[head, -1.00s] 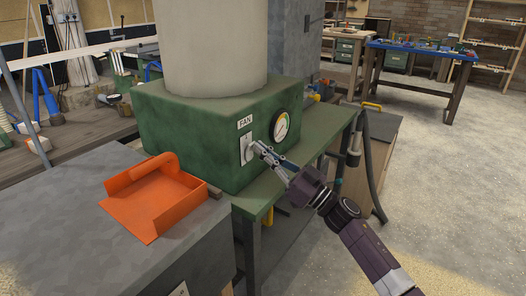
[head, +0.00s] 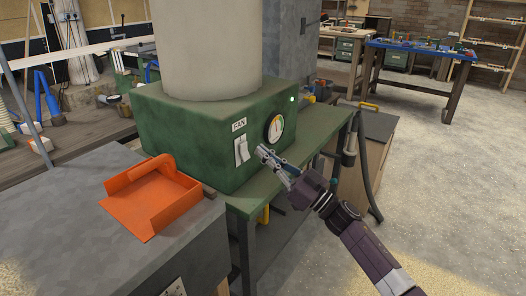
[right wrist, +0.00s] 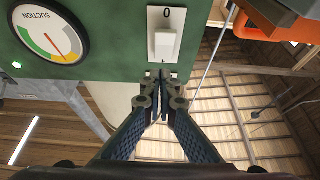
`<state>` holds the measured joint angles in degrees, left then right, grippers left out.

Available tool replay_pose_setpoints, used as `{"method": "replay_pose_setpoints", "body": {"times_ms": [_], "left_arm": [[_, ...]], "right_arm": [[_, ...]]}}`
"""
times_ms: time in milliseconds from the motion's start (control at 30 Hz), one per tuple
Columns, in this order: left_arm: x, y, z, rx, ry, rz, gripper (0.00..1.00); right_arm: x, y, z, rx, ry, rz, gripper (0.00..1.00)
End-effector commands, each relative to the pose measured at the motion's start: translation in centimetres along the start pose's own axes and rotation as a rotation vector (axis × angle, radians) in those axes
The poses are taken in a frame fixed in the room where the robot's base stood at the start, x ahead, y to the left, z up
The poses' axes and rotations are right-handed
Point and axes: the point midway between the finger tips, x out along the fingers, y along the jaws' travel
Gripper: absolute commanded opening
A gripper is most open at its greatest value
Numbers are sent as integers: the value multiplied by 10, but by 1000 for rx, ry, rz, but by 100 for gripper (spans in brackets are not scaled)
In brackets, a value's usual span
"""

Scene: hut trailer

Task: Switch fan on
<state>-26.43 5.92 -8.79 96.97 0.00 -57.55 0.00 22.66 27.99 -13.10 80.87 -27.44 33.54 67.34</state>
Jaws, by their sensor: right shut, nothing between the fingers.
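The fan unit is a green box (head: 185,135) with a pale cylinder on top. Its front has a FAN label (head: 239,124) and a white rocker switch (head: 241,151) below it. The switch also shows in the right wrist view (right wrist: 165,40), on a white plate marked 0. A round suction gauge (head: 275,128) sits right of the switch, and a green light (head: 292,98) glows above it. It also glows in the right wrist view (right wrist: 17,65). My right gripper (head: 261,151) is shut and empty, just right of the switch and apart from it. My left gripper is not in view.
The unit stands on a green metal table (head: 300,150). An orange dustpan (head: 155,200) lies on the grey cabinet top (head: 75,215) at left. A dark hose (head: 370,180) hangs at the table's right. Open concrete floor (head: 450,180) lies to the right.

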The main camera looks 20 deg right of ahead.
Motion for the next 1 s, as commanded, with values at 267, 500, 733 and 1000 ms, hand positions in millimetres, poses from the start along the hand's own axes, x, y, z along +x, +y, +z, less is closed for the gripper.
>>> {"method": "replay_pose_setpoints", "body": {"times_ms": [267,500,733,1000], "left_arm": [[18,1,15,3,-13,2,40],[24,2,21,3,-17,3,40],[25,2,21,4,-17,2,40],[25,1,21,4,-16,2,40]], "right_arm": [[-58,0,-24,-2,-5,-1,0],[-87,0,-38,-1,-2,-1,0],[-92,0,-41,0,0,-1,0],[-92,0,-41,-1,0,-1,0]]}}
